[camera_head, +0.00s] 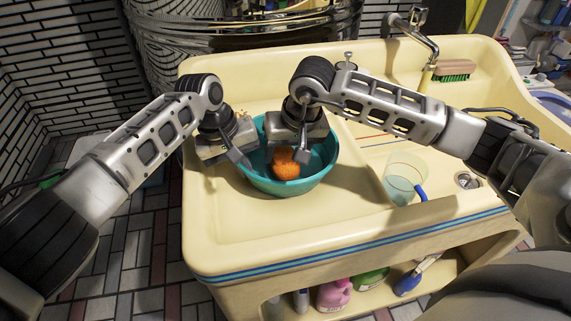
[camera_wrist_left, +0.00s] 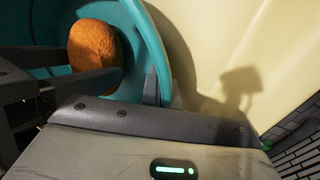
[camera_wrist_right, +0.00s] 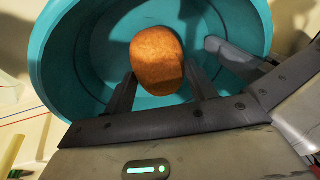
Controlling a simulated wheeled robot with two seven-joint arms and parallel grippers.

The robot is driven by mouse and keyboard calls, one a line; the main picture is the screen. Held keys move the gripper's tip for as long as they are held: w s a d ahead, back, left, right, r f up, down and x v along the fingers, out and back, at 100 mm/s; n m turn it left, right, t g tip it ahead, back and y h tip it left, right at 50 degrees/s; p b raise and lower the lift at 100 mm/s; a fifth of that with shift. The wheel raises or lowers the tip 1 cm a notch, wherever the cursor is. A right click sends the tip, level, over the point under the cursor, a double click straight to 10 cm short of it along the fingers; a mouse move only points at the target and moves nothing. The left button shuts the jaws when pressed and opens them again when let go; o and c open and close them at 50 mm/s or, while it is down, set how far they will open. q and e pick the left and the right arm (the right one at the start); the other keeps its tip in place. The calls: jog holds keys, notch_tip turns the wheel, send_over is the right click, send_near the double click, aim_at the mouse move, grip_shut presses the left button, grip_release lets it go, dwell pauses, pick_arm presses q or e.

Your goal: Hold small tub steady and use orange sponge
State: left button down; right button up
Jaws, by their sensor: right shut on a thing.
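The small tub (camera_head: 255,182) is a teal round basin standing upright on the cream sink top. The orange sponge (camera_head: 287,170) is inside it, and it shows in the right wrist view (camera_wrist_right: 157,50) between the two fingers. My right gripper (camera_head: 289,155) reaches down into the tub and is shut on the sponge. My left gripper (camera_head: 243,160) is at the tub's left rim, with a finger beside the rim in the left wrist view (camera_wrist_left: 151,88). Its other finger is not clear, so I cannot tell whether it grips the rim.
A clear cup (camera_head: 402,180) with a blue handle stands right of the tub. A faucet (camera_head: 415,40), a green-bristled brush (camera_head: 453,70) and a drain (camera_head: 467,181) are further right. Bottles (camera_head: 334,294) sit on the shelf below. The sink top's front left is clear.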

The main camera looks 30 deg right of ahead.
jog(key=shift+w+d, duration=0.2)
jog(key=shift+w, duration=0.4)
jog(key=shift+w+d, duration=0.15)
jog(key=shift+w, duration=0.45)
jog(key=shift+s+f, duration=0.1)
jog(key=shift+s, duration=0.05)
jog(key=shift+s+a, duration=0.25)
jog(key=shift+s, duration=0.65)
jog(key=shift+s+a, duration=0.25)
jog(key=shift+s, duration=0.6)
notch_tip(320, 180, up, 12)
jog(key=shift+w, duration=0.15)
pick_arm(q)
jog(key=c, duration=1.6)
grip_release()
